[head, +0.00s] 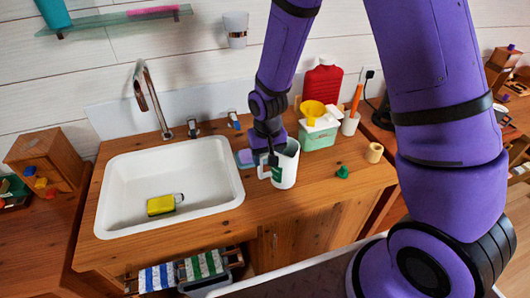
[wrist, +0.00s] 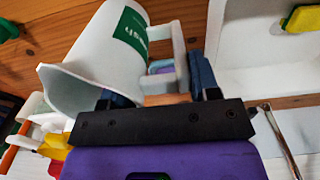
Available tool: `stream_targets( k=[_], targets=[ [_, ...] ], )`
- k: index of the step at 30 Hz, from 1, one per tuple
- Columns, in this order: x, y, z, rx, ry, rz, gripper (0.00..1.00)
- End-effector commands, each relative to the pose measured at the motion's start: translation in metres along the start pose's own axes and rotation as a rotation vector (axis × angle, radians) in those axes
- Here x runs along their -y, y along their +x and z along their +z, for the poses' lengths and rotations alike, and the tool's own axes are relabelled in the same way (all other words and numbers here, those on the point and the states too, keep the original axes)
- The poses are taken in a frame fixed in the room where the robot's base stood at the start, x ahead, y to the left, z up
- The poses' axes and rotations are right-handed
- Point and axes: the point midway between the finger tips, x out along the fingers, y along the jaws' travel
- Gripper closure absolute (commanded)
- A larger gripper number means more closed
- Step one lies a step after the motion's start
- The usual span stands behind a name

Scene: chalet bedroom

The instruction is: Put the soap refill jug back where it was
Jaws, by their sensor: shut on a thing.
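The soap refill jug (head: 285,168) is a white pitcher with a green label, at the counter's front just right of the sink. In the wrist view the jug (wrist: 100,58) fills the upper left, its open mouth and spout facing the lower left. My gripper (head: 271,158) is at the jug's left side, where the handle is. In the wrist view my gripper (wrist: 160,88) is shut on the jug's handle (wrist: 181,60). The jug looks upright in the head view; whether its base touches the counter I cannot tell.
Behind the jug are a green-and-white box (head: 318,134) with a yellow funnel (head: 313,110), a red bottle (head: 323,80) and a white cup (head: 350,123). A green piece (head: 342,172) and a tan ring (head: 375,152) stand to the right.

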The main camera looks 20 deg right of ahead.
Motion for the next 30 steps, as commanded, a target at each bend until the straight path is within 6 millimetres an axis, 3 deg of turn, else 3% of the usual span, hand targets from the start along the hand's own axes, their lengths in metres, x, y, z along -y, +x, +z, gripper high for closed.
stream_targets(
  k=[13,14,16,26,30],
  targets=[
    [0.000,0.007,0.001,0.000,0.000,0.000,0.96],
    [0.000,0.006,0.001,0.000,0.000,0.000,0.37],
    [0.000,0.006,0.001,0.000,0.000,0.000,0.21],
    [0.000,0.004,0.001,-0.001,0.000,-0.001,0.19],
    [0.000,-0.006,0.000,-0.003,0.000,-0.001,0.19]
  ],
)
